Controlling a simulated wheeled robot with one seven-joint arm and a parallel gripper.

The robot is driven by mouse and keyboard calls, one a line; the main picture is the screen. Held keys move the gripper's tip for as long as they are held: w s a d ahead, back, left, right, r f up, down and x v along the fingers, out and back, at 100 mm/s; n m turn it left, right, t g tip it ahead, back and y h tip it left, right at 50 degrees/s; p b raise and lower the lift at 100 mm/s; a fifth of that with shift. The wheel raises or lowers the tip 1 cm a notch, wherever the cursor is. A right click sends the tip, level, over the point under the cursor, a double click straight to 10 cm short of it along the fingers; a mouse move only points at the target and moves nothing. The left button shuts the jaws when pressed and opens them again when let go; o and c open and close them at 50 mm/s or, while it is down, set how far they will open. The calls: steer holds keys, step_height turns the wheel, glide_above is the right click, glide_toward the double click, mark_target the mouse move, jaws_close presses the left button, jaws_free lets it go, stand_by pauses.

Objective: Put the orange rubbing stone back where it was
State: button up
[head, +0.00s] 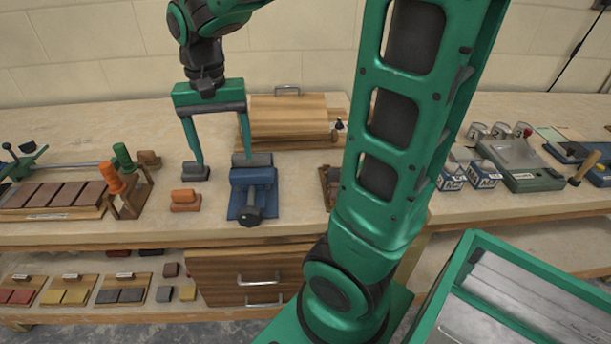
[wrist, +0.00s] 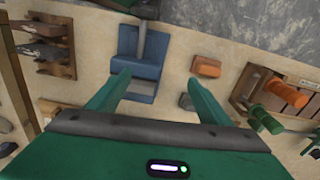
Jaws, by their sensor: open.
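The orange rubbing stone (head: 185,201) lies on the bench top, left of the blue vise (head: 247,190) in the head view. It also shows in the wrist view (wrist: 206,67), on the bare bench beyond the fingertips. My gripper (head: 224,163) is open and empty, above the bench behind the orange stone. One finger is by a dark grey block (head: 195,172), the other by the back of the vise. In the wrist view my gripper (wrist: 158,80) frames the vise between its fingers, and the grey block (wrist: 186,102) is partly covered by a finger.
A wooden rack with orange and green handled tools (head: 126,180) stands left of the orange stone. A wooden box (head: 290,120) is behind the vise. Lower-shelf boards (head: 68,290) carry coloured blocks. A green-rimmed tub (head: 455,290) is at the front right. Bare bench surrounds the stone.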

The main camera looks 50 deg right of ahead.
steer(key=s+d+f+n, duration=0.1)
steer(key=s+d, duration=0.3)
steer(key=s, duration=0.5)
steer(key=s+d+f, duration=0.2)
steer(key=s+d, duration=0.2)
steer(key=s, duration=0.5)
steer(key=shift+s+d+f+n, duration=0.4)
